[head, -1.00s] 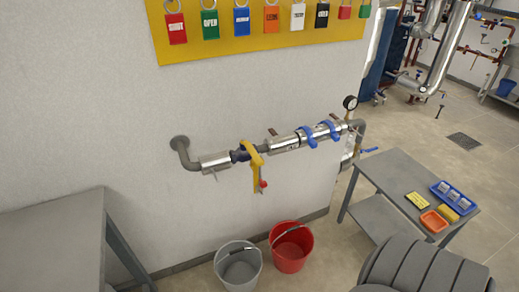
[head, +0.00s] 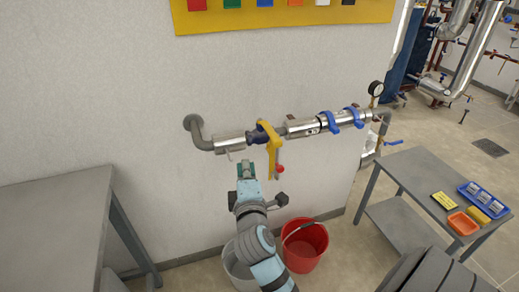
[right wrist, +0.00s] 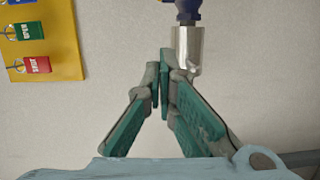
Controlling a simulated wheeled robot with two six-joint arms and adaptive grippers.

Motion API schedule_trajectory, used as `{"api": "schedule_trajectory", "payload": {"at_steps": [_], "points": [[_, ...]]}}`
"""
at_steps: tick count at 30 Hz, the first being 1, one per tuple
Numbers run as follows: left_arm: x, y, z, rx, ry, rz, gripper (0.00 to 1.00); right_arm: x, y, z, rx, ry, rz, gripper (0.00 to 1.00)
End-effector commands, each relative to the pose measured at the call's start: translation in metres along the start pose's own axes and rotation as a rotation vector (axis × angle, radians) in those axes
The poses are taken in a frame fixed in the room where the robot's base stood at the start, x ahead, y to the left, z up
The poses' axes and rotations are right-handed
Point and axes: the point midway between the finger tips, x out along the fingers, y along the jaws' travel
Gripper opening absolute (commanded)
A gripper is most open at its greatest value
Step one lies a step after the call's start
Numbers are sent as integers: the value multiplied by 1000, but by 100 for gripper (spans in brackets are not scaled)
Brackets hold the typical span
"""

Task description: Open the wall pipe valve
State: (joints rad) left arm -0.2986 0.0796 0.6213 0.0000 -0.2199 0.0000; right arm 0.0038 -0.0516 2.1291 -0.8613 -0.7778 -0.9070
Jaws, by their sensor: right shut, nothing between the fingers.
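The wall pipe valve has a dark blue body (head: 256,137) and a yellow handle (head: 272,155) that hangs down across the pipe, with a small red part (head: 279,170) beside its lower end. My right gripper (head: 246,166) is shut and empty, just left of the handle and below the pipe, apparently apart from the handle. In the right wrist view, its closed fingers (right wrist: 164,62) lie beside the silver pipe section (right wrist: 188,52); the blue valve body (right wrist: 187,10) is at the top edge. The yellow handle is out of that view. My left gripper is not in view.
A red bucket (head: 304,250) and a partly hidden grey bucket (head: 236,262) stand below. A grey table (head: 50,230) is at left, a small table (head: 408,180) with trays at right. A pressure gauge (head: 376,88) and blue clamps (head: 343,118) are on the pipe.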

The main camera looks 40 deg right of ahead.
Motion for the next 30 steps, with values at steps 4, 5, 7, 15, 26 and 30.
{"api": "schedule_trajectory", "payload": {"at_steps": [4,5,7,15,26,30], "points": [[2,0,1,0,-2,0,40,-3,18,7,-13,-25,37,0],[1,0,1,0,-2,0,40,-3,18,7,-13,-25,37,0],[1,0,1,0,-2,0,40,-3,18,7,-12,-24,36,0],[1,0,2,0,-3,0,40,5,18,6,-13,-20,38,0],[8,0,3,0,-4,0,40,76,20,8,-13,-23,37,0],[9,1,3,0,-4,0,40,100,21,14,-15,-23,37,0]]}}
